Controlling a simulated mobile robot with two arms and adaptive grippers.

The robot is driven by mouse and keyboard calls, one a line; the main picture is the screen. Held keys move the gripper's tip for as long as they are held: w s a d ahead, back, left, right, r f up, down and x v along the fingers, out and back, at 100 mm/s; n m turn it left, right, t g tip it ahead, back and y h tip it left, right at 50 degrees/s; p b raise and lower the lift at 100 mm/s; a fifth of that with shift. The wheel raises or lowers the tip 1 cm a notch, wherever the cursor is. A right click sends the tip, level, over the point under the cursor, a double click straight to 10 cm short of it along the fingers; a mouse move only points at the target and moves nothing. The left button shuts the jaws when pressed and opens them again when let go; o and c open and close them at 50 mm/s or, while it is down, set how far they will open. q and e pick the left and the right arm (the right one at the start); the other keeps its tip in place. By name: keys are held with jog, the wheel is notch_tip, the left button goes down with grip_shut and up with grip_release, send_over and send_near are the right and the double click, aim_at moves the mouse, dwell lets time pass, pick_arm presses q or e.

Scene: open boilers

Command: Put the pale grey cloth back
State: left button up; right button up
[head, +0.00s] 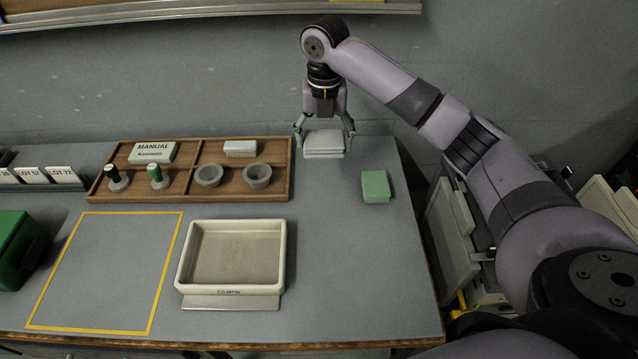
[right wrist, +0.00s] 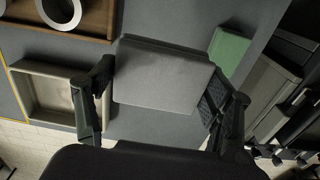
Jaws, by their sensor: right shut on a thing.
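The pale grey cloth (head: 323,144) is a folded, flat stack at the back right of the table, just right of the wooden tray. My right gripper (head: 324,136) comes down over it from above, with one finger on each side. In the right wrist view the cloth (right wrist: 163,82) lies between the two fingers of the gripper (right wrist: 160,108), which is shut on it. I cannot tell whether the cloth touches the table. My left gripper is not in view.
A green block (head: 375,186) lies right of the cloth. The wooden tray (head: 236,188) holds cups, stamps, a brush and a manual box. A cream tray (head: 182,271) stands in front, beside a yellow outlined area (head: 156,284). A green box (head: 18,246) is far left.

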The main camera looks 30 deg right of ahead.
send_over(323, 191)
notch_tip(323, 191, down, 10)
jog(key=shift+r, duration=0.15)
jog(key=shift+f+p, duration=0.35)
jog(key=shift+f, duration=2.1)
jog(key=shift+f, duration=0.2)
jog(key=o, duration=1.1)
jog(key=shift+r, duration=0.15)
notch_tip(323, 191, up, 12)
jog(key=shift+r+b, duration=0.1)
jog(key=shift+b, duration=0.2)
